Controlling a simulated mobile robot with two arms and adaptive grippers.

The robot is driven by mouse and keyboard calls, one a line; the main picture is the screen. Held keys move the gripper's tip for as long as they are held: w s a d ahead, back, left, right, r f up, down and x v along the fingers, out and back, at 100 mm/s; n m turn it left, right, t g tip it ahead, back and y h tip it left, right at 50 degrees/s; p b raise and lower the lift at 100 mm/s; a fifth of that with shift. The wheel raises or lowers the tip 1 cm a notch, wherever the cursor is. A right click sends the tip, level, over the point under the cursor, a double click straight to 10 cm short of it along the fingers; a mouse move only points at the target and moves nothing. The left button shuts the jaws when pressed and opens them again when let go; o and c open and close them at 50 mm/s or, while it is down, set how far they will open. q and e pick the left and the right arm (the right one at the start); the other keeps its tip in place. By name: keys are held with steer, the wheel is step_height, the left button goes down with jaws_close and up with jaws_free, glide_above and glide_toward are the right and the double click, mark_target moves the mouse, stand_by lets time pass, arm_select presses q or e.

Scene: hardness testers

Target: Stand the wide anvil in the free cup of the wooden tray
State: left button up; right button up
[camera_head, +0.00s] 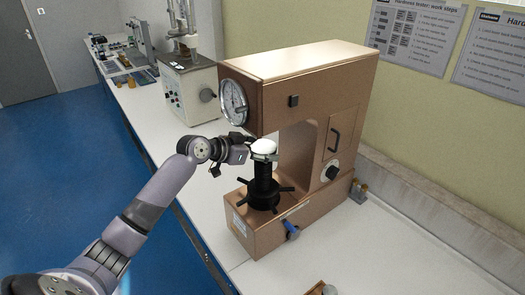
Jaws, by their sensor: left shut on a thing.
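The wide anvil (264,146), a pale round disc, is at the top of the black spindle (263,178) of the copper-coloured hardness tester (300,115). My left gripper (262,156) reaches in from the left and is shut on the anvil, just under its pale top. Whether the anvil still touches the spindle cannot be told. A brown wooden edge with a grey piece on it, probably the wooden tray (314,289), shows at the bottom edge of the picture. Most of it is out of view, so its cups cannot be made out. My right gripper is not in view.
The tester's overhanging head with a dial (233,102) is close above my left gripper. A spoked handwheel (263,197) and a blue-handled lever (291,230) are below. The white bench (385,255) is clear at front right.

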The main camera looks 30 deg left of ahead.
arm_select(q)
steer(key=shift+r, duration=0.25)
steer(key=shift+s+a, duration=0.25)
steer(key=shift+s, duration=0.2)
steer(key=s+a, duration=0.2)
steer(key=s, duration=0.4)
steer(key=shift+s+a+r+b, duration=0.15)
steer(key=shift+s+a+b, duration=0.1)
steer(key=shift+a+b, duration=0.1)
